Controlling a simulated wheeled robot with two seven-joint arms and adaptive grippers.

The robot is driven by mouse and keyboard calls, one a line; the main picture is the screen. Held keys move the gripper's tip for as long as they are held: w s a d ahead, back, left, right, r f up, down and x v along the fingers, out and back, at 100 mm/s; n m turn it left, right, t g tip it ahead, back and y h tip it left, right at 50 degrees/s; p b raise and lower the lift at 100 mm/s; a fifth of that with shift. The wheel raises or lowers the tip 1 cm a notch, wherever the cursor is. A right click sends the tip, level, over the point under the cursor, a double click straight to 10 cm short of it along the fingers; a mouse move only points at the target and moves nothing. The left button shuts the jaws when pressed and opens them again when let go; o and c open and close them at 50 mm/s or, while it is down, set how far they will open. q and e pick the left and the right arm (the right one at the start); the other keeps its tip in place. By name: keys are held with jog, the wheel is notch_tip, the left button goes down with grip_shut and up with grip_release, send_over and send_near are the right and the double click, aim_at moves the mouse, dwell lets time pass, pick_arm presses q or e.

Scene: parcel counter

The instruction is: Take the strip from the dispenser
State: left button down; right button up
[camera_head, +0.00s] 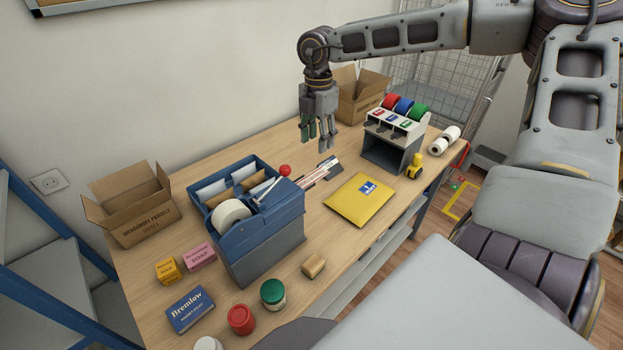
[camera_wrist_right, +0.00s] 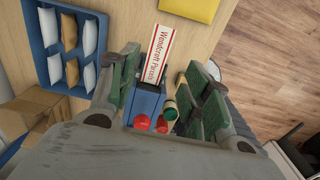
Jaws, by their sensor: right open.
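The blue dispenser (camera_head: 262,238) stands on the counter, with a white roll (camera_head: 231,212) at its near end and a red-knobbed lever (camera_head: 285,170) on top. A pale printed strip (camera_head: 312,178) reaches out from its far right side. In the right wrist view the white strip (camera_wrist_right: 160,55) with red edging and lettering reaches up from the blue dispenser body (camera_wrist_right: 147,104), in line with the gap between my fingers. My right gripper (camera_head: 317,146) is open and empty, above and behind the strip; its fingers (camera_wrist_right: 163,78) show spread in the wrist view. My left gripper is not in view.
A blue tray (camera_wrist_right: 50,42) of packets adjoins the dispenser. A yellow envelope (camera_head: 361,199) lies right of the strip. A stand with coloured rolls (camera_head: 394,122) and a cardboard box (camera_head: 362,92) stand behind. Jars, small boxes and a wooden block (camera_head: 314,266) lie in front.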

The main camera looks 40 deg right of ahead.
jog(key=b, duration=0.2)
send_over(317, 175)
jog(key=shift+f, duration=4.1)
notch_tip(317, 175, down, 3)
jog(key=b, duration=0.4)
jog(key=shift+f+b, duration=0.2)
jog(key=shift+b, duration=0.2)
jog(key=c, duration=0.5)
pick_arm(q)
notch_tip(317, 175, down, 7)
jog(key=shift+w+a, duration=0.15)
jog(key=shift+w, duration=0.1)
